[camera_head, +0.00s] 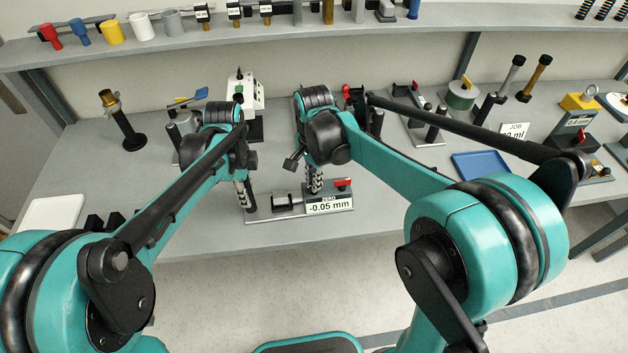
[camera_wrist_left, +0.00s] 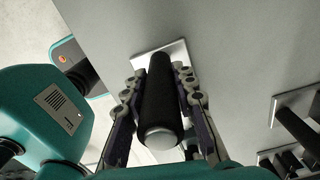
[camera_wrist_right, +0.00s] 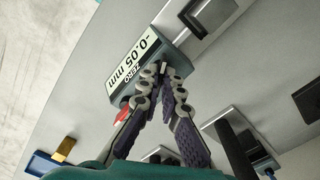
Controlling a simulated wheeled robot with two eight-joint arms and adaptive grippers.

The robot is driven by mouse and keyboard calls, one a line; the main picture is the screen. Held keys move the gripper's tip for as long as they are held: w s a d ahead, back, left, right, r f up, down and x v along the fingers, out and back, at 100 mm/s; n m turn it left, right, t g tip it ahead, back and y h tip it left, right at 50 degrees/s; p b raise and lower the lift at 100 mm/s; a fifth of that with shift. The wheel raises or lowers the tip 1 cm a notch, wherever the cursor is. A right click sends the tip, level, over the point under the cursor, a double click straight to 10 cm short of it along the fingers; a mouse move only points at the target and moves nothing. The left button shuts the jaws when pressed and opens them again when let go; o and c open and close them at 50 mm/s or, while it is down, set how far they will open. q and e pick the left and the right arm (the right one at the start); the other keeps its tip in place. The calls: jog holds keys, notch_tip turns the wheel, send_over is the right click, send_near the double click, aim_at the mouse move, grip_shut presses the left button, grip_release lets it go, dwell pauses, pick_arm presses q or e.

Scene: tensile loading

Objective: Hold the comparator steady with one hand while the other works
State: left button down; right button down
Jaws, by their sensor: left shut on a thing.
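The comparator is a grey base plate (camera_head: 270,213) near the table's front edge, with a display block (camera_head: 330,206) reading "-0.05 mm" under "ZERO". The display block also shows in the right wrist view (camera_wrist_right: 140,62). A red knob (camera_head: 342,184) sits at its right end. My left gripper (camera_head: 241,193) is shut around an upright black handle (camera_wrist_left: 161,100) at the plate's left end. My right gripper (camera_head: 315,187) is just above the display block, beside the red knob. Its fingertips (camera_wrist_right: 157,71) are together, with nothing visible between them; whether they touch the block is unclear.
Behind stand a white device (camera_head: 250,92) and another black-handled fixture (camera_head: 415,115). A blue tray (camera_head: 480,165) lies to the right, and a black stand (camera_head: 125,128) is at the left. A shelf (camera_head: 250,42) runs along the back.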

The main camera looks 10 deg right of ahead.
jog(key=n, duration=1)
jog(key=shift+n, duration=0.4)
jog(key=n, duration=0.3)
jog(key=shift+n, duration=2.1)
jog(key=c, duration=1.7)
grip_release()
